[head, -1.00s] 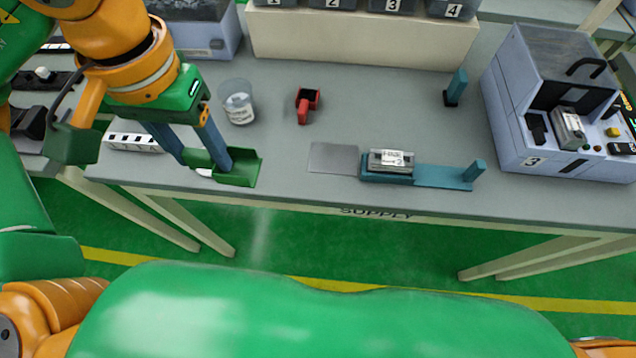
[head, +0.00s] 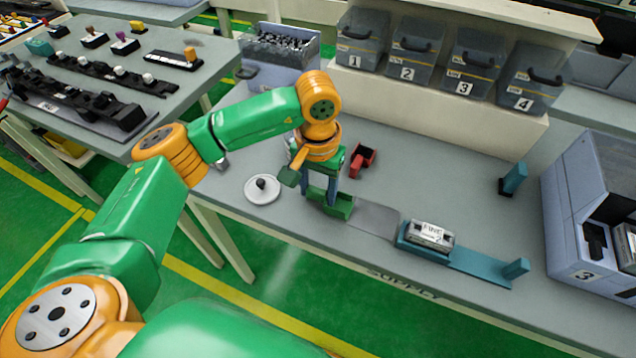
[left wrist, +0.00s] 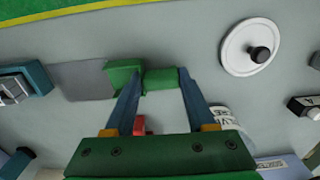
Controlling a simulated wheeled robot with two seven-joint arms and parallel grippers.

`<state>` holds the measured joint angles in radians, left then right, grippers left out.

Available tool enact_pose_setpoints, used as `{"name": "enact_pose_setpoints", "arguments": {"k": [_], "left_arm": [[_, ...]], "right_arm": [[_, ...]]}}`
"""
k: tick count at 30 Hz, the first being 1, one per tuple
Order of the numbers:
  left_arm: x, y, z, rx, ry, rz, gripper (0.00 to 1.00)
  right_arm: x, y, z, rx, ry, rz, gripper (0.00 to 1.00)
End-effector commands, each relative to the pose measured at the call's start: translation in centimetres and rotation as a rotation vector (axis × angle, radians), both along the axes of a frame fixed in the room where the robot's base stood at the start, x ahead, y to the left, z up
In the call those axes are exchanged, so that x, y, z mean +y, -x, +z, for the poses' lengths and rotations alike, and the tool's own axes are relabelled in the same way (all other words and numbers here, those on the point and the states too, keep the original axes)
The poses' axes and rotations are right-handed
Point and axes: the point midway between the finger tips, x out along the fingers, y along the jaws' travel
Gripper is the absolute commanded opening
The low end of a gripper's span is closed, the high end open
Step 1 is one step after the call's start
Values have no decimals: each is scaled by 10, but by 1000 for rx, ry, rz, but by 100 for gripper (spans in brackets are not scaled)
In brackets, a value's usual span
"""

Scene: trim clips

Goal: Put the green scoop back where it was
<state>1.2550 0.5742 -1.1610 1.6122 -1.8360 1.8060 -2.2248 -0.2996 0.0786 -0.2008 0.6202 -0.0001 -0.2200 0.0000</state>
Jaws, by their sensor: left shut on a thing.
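The green scoop (head: 341,207) is at the left end of the grey mat (head: 374,219), on or just above the grey table; I cannot tell if it touches. My left gripper (head: 318,198) points down and is shut on the scoop. In the left wrist view the scoop's handle (left wrist: 160,80) lies between the two blue fingers of the gripper (left wrist: 160,83), and its wider end (left wrist: 123,73) reaches toward the mat (left wrist: 84,80). My right gripper is not in view.
A white round lid with a black knob (head: 262,190) lies left of the scoop. A red scoop (head: 361,160) lies behind. A labelled jar (left wrist: 226,120) is partly hidden. A teal fixture (head: 478,267) holding a labelled block (head: 430,235) stands to the right. Numbered bins line the back.

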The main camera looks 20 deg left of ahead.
Motion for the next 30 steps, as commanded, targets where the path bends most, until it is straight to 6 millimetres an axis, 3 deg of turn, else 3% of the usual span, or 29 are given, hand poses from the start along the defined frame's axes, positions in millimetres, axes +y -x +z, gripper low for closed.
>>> {"name": "enact_pose_setpoints", "arguments": {"k": [10,11,14,26,30], "left_arm": [[0,0,-6,-2,1,0,0],[0,0,-6,-2,1,0,58],[0,0,-5,-1,1,0,85],[0,0,2,-3,1,0,85],[0,-1,27,-8,1,-1,85]], "right_arm": [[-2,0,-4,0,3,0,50],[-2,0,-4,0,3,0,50],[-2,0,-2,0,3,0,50],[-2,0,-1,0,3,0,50],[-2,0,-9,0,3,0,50]]}}
